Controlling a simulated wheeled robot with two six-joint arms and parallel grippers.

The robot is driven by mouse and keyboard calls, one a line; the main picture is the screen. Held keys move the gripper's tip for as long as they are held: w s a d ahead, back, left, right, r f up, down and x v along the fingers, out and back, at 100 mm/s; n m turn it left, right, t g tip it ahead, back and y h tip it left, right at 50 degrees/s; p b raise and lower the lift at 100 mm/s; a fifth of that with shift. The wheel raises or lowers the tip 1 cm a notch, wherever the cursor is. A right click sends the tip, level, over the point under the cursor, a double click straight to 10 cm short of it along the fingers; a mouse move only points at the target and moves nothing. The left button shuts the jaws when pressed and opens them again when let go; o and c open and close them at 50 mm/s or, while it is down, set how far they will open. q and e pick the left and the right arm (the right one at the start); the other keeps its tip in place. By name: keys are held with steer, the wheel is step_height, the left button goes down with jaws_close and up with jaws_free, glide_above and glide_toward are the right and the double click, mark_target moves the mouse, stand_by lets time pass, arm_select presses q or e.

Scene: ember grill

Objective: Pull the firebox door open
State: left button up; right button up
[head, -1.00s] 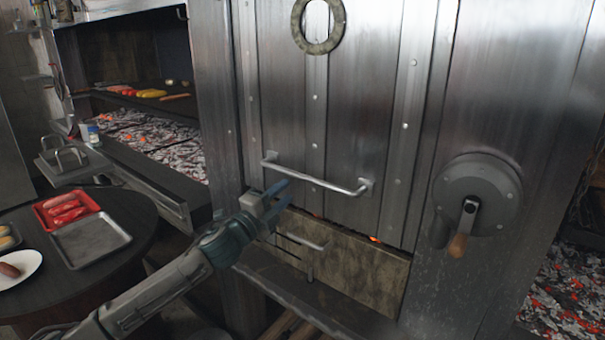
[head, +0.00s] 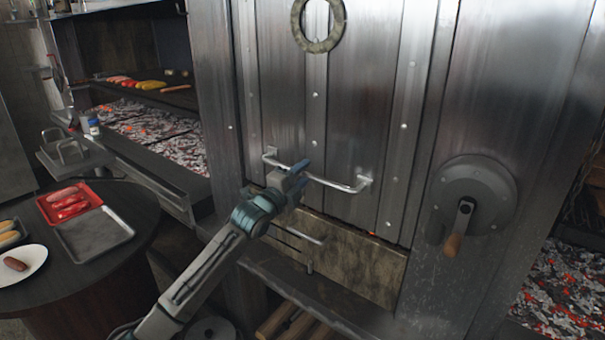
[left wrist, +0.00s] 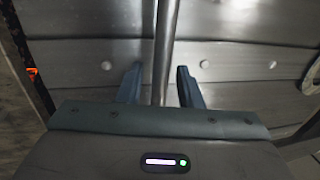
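The tall steel firebox door (head: 355,120) stands shut, with glowing embers showing along its lower edge. A horizontal bar handle (head: 340,185) crosses its lower part. My left gripper (head: 298,173) is at the left half of this bar, its blue fingers pointing at the door. In the left wrist view the bar (left wrist: 166,45) runs between the two fingertips (left wrist: 158,75), with a visible gap on each side, so the gripper is open around it. The bar's part behind the gripper is hidden in the head view. My right gripper is out of view.
A brownish lower panel (head: 355,265) with a small handle (head: 304,235) sits below the door. A crank (head: 455,240) on a round plate is at the right. A round dark table (head: 110,275) with trays stands left. Coal beds (head: 150,130) lie behind it.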

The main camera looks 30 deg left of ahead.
arm_select(q)
jaws_close()
